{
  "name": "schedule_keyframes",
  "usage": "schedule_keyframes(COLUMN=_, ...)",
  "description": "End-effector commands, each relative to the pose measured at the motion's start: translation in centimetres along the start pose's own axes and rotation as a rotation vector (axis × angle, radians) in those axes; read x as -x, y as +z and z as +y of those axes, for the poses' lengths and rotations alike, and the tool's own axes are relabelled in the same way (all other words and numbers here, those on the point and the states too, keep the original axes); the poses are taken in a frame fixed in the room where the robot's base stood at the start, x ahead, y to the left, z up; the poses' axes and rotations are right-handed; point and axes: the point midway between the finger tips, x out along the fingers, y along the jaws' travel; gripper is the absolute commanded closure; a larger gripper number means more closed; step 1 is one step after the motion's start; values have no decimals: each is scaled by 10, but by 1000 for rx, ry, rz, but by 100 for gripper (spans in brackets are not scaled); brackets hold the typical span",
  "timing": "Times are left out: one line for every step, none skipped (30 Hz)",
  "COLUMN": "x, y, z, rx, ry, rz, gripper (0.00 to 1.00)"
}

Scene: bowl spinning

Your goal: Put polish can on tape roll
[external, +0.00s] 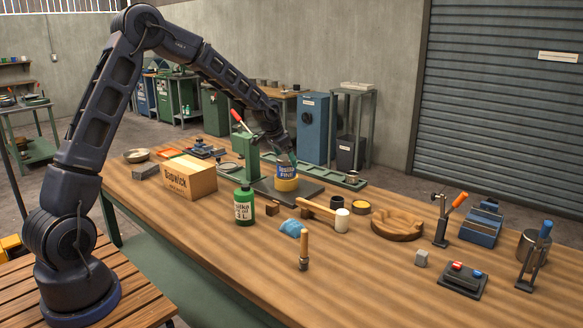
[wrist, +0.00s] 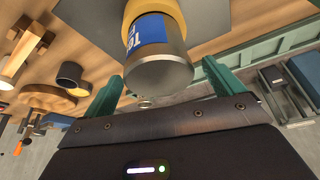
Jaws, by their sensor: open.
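The polish can (external: 286,171) has a blue label and stands upright on the yellow tape roll (external: 286,185), touching it. The roll lies flat on a dark plate (external: 262,190) on the bench. In the wrist view the can (wrist: 158,62) shows its silver end close to me, with the yellow roll (wrist: 150,12) beyond it. My gripper (external: 291,157) is just above and beside the can. Its green fingers (wrist: 163,72) are apart, one on each side of the can's near end; no grip on it shows.
A green press stand (external: 252,152) with a red-handled lever rises just left of the can. The bench front is mostly clear.

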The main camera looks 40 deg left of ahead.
Motion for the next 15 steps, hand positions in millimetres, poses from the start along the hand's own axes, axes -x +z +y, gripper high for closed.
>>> schedule_keyframes(x=12, y=-1, z=0, rx=0, ry=-1, rz=2, gripper=7)
schedule_keyframes(x=18, y=-1, z=0, rx=0, ry=-1, rz=3, gripper=7)
schedule_keyframes(x=26, y=-1, z=0, rx=0, ry=-1, rz=4, gripper=7)
schedule_keyframes(x=32, y=-1, z=0, rx=0, ry=-1, rz=3, gripper=7)
schedule_keyframes(x=38, y=-1, z=0, rx=-1, ry=0, rz=2, gripper=7)
schedule_keyframes(x=46, y=-1, z=0, rx=-1, ry=-1, rz=3, gripper=7)
schedule_keyframes(x=50, y=0, z=0, rx=-1, ry=-1, rz=2, gripper=7)
schedule_keyframes(x=55, y=0, z=0, rx=-1, ry=0, rz=2, gripper=7)
schedule_keyframes(x=62, y=0, z=0, rx=-1, ry=0, rz=1, gripper=7)
schedule_keyframes(x=66, y=0, z=0, rx=-1, ry=-1, rz=1, gripper=7)
schedule_keyframes(x=70, y=0, z=0, rx=0, ry=0, rz=1, gripper=7)
schedule_keyframes(x=74, y=0, z=0, rx=0, ry=0, rz=1, gripper=7)
schedule_keyframes(x=77, y=0, z=0, rx=0, ry=0, rz=1, gripper=7)
schedule_keyframes(x=80, y=0, z=1, rx=0, ry=0, rz=0, gripper=7)
schedule_keyframes(x=83, y=0, z=1, rx=0, ry=1, rz=0, gripper=7)
